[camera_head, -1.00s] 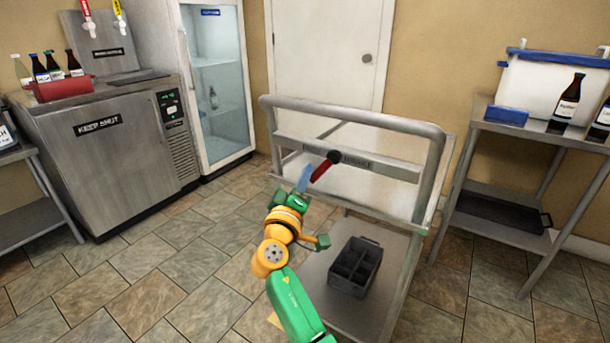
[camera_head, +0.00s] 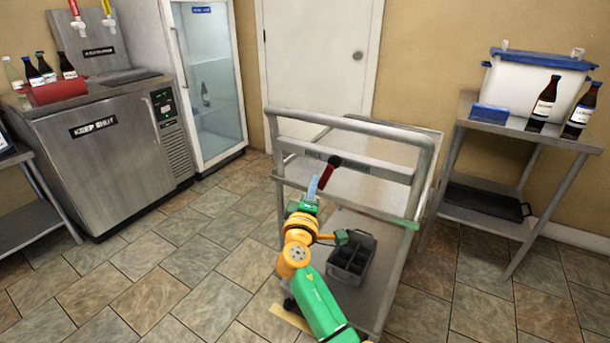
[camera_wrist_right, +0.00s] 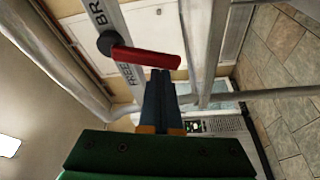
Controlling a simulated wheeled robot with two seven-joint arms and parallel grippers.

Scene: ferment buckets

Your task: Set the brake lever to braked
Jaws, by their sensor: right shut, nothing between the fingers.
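The brake lever (camera_head: 328,175) has a red handle and a black round end, on the upper crossbar (camera_head: 380,171) of a grey metal cart. In the head view its handle slants down and left from the black end. In the right wrist view the red handle (camera_wrist_right: 148,58) points right, and letters of "BR" and "FREE" show on the bar. My right gripper (camera_head: 314,185) is shut and empty. Its blue fingertips (camera_wrist_right: 160,76) are close below the handle's free end; I cannot tell whether they touch. My left gripper is not in view.
A dark divided crate (camera_head: 349,262) sits on the cart's lower shelf. A side table (camera_head: 530,133) with bottles and a white tub stands right. A steel cooler (camera_head: 110,150) and a glass-door fridge (camera_head: 208,85) stand left. Tiled floor between cooler and cart is free.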

